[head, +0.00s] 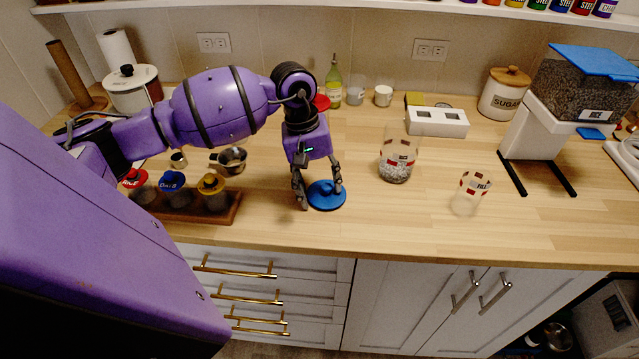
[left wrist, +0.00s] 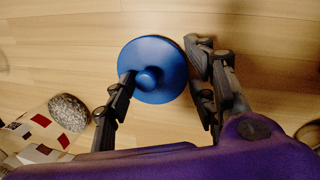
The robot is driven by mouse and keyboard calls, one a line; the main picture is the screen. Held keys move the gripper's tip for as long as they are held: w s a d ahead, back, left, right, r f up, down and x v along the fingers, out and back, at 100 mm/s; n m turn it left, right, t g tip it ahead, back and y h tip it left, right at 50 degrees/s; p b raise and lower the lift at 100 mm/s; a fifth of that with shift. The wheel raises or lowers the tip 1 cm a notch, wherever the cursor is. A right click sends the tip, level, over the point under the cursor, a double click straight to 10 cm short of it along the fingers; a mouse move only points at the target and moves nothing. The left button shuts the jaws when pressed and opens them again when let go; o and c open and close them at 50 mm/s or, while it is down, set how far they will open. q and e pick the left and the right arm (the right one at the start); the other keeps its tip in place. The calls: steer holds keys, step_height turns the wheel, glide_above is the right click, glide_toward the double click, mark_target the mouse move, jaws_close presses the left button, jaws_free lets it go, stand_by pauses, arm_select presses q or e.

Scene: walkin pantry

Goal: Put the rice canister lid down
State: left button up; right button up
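The blue round rice canister lid (head: 326,197) lies on the wooden counter with its knob up; it also shows in the left wrist view (left wrist: 160,58). My left gripper (head: 320,194) is right over it, pointing down. Its fingers (left wrist: 162,62) are spread wide. One fingertip is near the knob and the other is at the lid's edge, so the knob is not gripped. The clear rice canister (head: 398,160) stands open to the right, with grains in its bottom. My right gripper is not in view.
A clear cup marked with a fill line (head: 470,192) stands right of the canister, and a dispenser (head: 560,110) stands farther right. A wooden rack (head: 233,212) of small lidded jars is left of my gripper. Counter between lid and front edge is clear.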

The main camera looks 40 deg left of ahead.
mark_target(310, 191)
arm_select(q)
steer(key=shift+o, duration=0.7)
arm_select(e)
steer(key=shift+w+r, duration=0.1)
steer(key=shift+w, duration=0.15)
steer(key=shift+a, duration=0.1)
arm_select(q)
steer(key=shift+r, duration=0.25)
steer(key=shift+r+p, duration=0.55)
steer(key=shift+r, duration=0.05)
step_height(310, 191, up, 11)
steer(key=a+b, duration=0.1)
steer(key=a, duration=0.1)
steer(key=shift+s+r, duration=0.15)
steer(key=shift+s, duration=0.2)
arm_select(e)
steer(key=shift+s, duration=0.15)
arm_select(q)
steer(key=shift+a, duration=0.1)
